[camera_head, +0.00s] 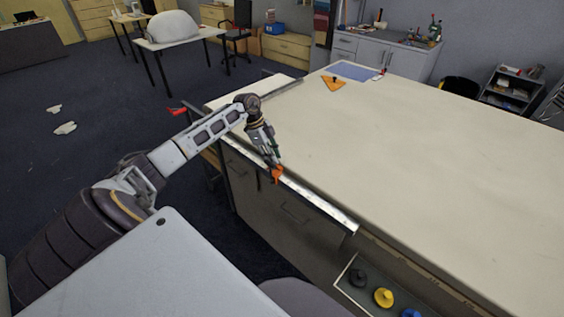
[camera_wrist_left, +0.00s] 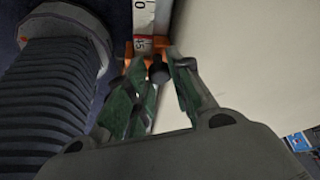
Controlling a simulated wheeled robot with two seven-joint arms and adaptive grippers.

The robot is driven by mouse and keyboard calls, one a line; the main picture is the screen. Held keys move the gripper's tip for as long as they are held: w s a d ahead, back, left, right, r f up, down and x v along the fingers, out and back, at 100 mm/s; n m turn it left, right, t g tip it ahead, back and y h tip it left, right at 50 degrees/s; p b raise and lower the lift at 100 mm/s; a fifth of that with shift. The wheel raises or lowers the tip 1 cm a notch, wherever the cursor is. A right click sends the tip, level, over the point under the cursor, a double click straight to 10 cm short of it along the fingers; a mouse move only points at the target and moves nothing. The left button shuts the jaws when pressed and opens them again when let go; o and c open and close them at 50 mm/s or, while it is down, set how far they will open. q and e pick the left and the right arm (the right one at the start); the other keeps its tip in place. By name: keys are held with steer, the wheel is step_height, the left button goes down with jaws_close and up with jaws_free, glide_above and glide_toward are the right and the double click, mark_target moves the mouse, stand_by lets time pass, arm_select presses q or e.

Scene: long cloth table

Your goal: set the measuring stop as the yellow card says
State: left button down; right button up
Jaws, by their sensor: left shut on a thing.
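The orange measuring stop (camera_head: 277,175) sits on a white ruler rail (camera_head: 318,202) along the table's near edge. My left gripper (camera_head: 273,161) is at the stop, reaching down from above. In the left wrist view its green-padded fingers (camera_wrist_left: 158,86) are around a dark knob (camera_wrist_left: 158,72) on the orange stop (camera_wrist_left: 133,50), and are shut on it. No yellow card can be made out. My right gripper is not in view.
A tray (camera_head: 345,272) with black, yellow (camera_head: 384,297) and blue knobbed pieces is below the table's near edge. An orange triangular piece (camera_head: 333,83) and a blue sheet (camera_head: 354,71) lie at the far end. Most of the cloth tabletop (camera_head: 420,140) is clear.

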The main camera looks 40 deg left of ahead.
arm_select(q)
steer(key=a, duration=0.7)
steer(key=shift+w, duration=0.3)
steer(key=shift+a+b, duration=0.3)
steer(key=shift+a, duration=0.55)
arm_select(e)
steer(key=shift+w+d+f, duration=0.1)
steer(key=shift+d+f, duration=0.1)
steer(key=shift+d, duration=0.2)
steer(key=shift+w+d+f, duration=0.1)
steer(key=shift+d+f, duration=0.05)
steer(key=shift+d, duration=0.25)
arm_select(q)
steer(key=c, duration=1.5)
jaws_free()
steer(key=shift+c, duration=0.2)
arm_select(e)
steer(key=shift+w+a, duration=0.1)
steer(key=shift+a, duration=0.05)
arm_select(q)
steer(key=shift+r, duration=0.15)
steer(key=v, duration=1.1)
steer(key=shift+r, duration=0.4)
steer(key=shift+s+a+f, duration=0.1)
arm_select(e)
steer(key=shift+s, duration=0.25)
